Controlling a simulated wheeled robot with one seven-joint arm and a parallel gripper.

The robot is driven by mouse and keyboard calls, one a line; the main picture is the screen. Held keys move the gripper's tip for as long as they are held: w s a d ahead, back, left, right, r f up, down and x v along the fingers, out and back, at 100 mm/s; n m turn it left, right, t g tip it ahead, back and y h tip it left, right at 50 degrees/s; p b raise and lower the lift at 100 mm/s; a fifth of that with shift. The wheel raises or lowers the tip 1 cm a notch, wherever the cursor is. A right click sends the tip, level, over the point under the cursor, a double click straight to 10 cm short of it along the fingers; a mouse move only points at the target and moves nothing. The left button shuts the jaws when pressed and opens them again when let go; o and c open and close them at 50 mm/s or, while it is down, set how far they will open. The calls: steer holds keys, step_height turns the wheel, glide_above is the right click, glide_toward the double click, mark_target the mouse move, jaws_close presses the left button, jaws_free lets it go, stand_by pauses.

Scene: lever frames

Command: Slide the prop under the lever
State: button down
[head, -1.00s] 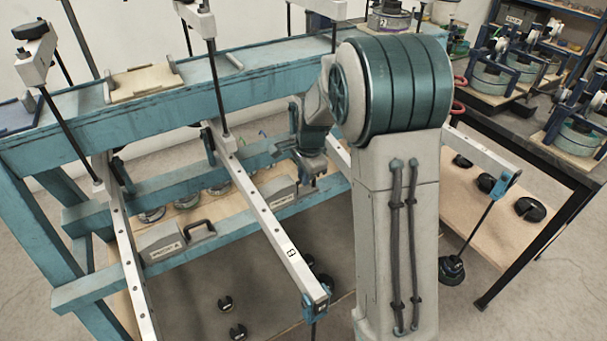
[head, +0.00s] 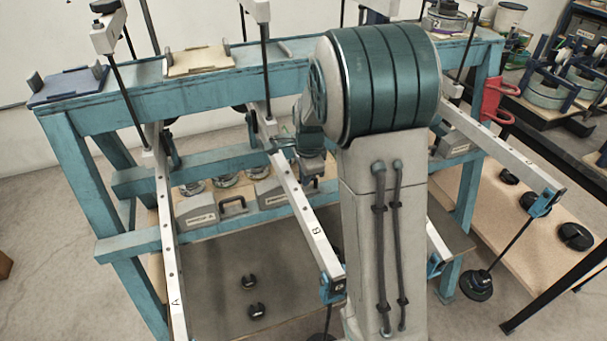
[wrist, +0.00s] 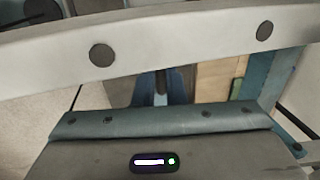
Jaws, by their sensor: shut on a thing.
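The prop is a grey block (head: 268,193) with a dark handle, on the blue rail behind lever B (head: 312,225). In the head view the block's body shows just left of the lever, and its right end meets the lever's line. My gripper (head: 310,170) is low at the block's right side, partly hidden by my arm. In the wrist view its blue fingers (wrist: 162,92) are closed around a narrow dark piece, apparently the handle. The pale lever bar (wrist: 180,42) crosses close above them. Contact between block and lever cannot be told.
Another grey block (head: 196,211) with a handle sits right of lever A (head: 171,270). A further lever (head: 500,148) with a hanging black weight (head: 476,285) is at right. The blue frame's beam (head: 200,92) runs behind. Small black weights (head: 257,311) lie below.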

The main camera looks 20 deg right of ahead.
steer(key=c, duration=1.6)
jaws_free()
steer(key=shift+a, duration=0.2)
steer(key=shift+c, duration=0.2)
steer(key=shift+o, duration=0.8)
steer(key=shift+a, duration=0.15)
steer(key=shift+d+r, duration=0.1)
steer(key=shift+d, duration=0.1)
step_height(320, 180, up, 14)
steer(key=s, duration=0.2)
steer(key=shift+s+f, duration=0.25)
steer(key=shift+s, duration=0.1)
